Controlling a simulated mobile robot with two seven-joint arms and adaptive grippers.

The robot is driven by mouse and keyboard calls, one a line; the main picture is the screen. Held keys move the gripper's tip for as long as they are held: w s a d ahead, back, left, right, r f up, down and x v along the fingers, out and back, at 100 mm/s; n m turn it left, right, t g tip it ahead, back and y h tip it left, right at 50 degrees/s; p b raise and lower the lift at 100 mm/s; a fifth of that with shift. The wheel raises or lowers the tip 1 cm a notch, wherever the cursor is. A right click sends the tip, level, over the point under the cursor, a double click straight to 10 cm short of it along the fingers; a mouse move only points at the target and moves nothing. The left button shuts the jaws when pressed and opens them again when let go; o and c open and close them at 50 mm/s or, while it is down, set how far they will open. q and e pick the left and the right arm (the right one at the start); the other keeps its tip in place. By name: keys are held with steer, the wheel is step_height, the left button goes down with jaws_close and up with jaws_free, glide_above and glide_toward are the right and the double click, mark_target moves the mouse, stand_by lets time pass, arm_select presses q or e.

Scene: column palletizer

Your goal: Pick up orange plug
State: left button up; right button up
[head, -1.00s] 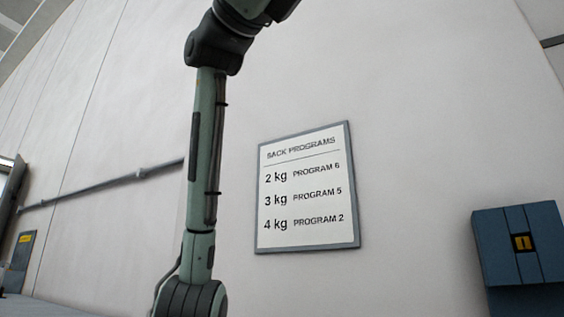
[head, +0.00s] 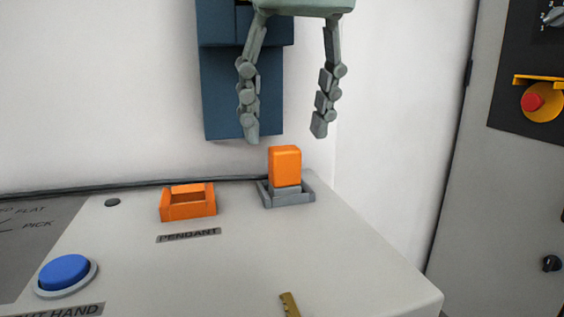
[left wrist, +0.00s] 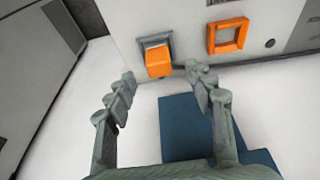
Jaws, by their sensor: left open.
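The orange plug (head: 285,165) stands upright in a grey socket (head: 287,196) near the back edge of the console top. It also shows in the left wrist view (left wrist: 159,62), between and beyond my fingertips. My left gripper (head: 286,133) points down in the head view, with its fingers spread to either side just above the plug. The same gripper shows in the left wrist view (left wrist: 160,80), open and empty. No contact with the plug is visible. My right gripper is not in view.
An orange square frame (head: 188,203) sits left of the plug, behind a PENDANT label (head: 188,236). A blue button (head: 65,273) is at the front left. A blue wall box (head: 230,90) is behind the gripper. A grey cabinet with a red button (head: 532,102) stands at right.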

mark_target(287, 149)
arm_select(q)
steer(key=x, duration=0.5)
steer(key=shift+s+d+f, duration=0.1)
steer(key=shift+f, duration=0.05)
steer(key=shift+c, duration=0.3)
jaws_close()
